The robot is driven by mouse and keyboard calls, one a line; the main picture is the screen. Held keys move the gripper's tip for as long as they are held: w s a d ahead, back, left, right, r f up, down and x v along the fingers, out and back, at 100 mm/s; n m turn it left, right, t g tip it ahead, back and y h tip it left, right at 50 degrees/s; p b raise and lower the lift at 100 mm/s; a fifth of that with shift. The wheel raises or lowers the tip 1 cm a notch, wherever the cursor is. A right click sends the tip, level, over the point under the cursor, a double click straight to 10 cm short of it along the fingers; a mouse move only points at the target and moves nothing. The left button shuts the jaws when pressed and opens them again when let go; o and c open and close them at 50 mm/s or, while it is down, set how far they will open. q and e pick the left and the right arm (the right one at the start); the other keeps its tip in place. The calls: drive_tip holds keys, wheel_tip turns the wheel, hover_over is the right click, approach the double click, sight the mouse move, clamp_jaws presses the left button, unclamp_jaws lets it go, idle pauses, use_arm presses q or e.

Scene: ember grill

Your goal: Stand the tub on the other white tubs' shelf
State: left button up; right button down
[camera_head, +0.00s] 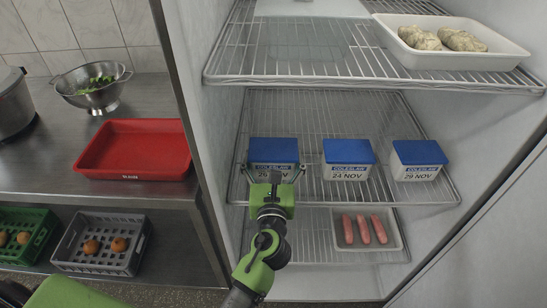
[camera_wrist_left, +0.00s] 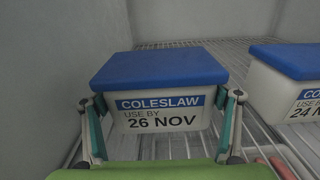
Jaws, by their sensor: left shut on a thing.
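A white tub with a blue lid (camera_head: 273,149), labelled COLESLAW, is at the left end of the middle wire shelf (camera_head: 320,103). The left wrist view shows its label, USE BY 26 NOV (camera_wrist_left: 160,115). My left gripper (camera_head: 275,172) is shut on this tub, a finger at each side. The tub is upright at shelf level; whether its base touches the wires is hidden. Two like tubs stand to its right in a row, the 24 NOV tub (camera_head: 348,160) and the 29 NOV tub (camera_head: 418,160). My right gripper is not in view.
A tray of sausages (camera_head: 370,248) is on the lower shelf. A white tray (camera_head: 515,55) with pale food is on the upper shelf. The fridge wall (camera_head: 205,120) is close on the left. A red tray (camera_head: 135,150) is on the steel counter. Bare wires show behind the tubs.

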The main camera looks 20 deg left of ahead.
use_arm(q)
drive_tip(key=o, duration=1.3)
drive_tip(key=shift+f, duration=0.1)
drive_tip(key=shift+o, duration=1.3)
drive_tip(key=shift+s+d, duration=0.1)
drive_tip(key=shift+s, duration=0.2)
drive_tip(key=b+v, duration=0.1)
drive_tip(key=v, duration=1)
drive_tip(key=shift+s+b, duration=0.2)
drive_tip(key=shift+b, duration=0.2)
